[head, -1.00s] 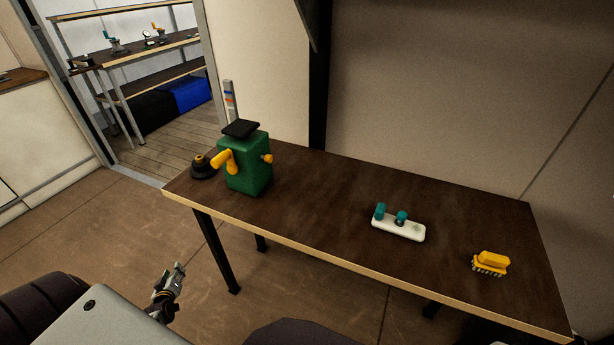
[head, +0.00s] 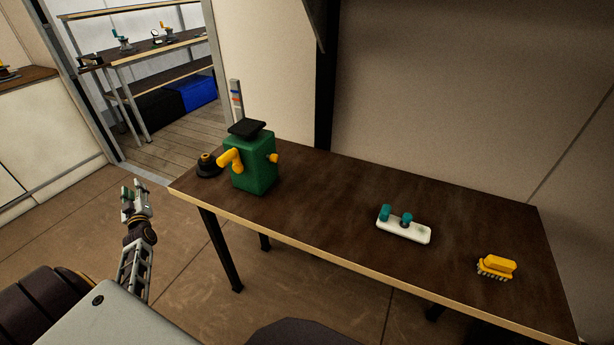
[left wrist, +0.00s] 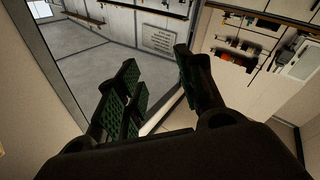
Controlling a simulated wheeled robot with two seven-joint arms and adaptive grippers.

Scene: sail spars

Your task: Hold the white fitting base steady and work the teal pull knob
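The white fitting base (head: 404,231) lies flat on the dark table, right of its middle. Two teal knobs stand on it: a taller one (head: 385,212) at its left end and a shorter one (head: 406,219) near its middle. I cannot tell which is the pull knob. My left gripper (head: 131,193) is raised left of the table, well away from the fitting. In the left wrist view its fingers (left wrist: 158,88) are spread apart with nothing between them. My right gripper is not in view.
A green box (head: 254,165) with yellow handles stands at the table's left end, beside a dark round piece (head: 207,166). A yellow brush (head: 497,267) lies at the right. The dark tabletop (head: 320,195) is bare between box and fitting. Shelves (head: 160,62) stand beyond the doorway.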

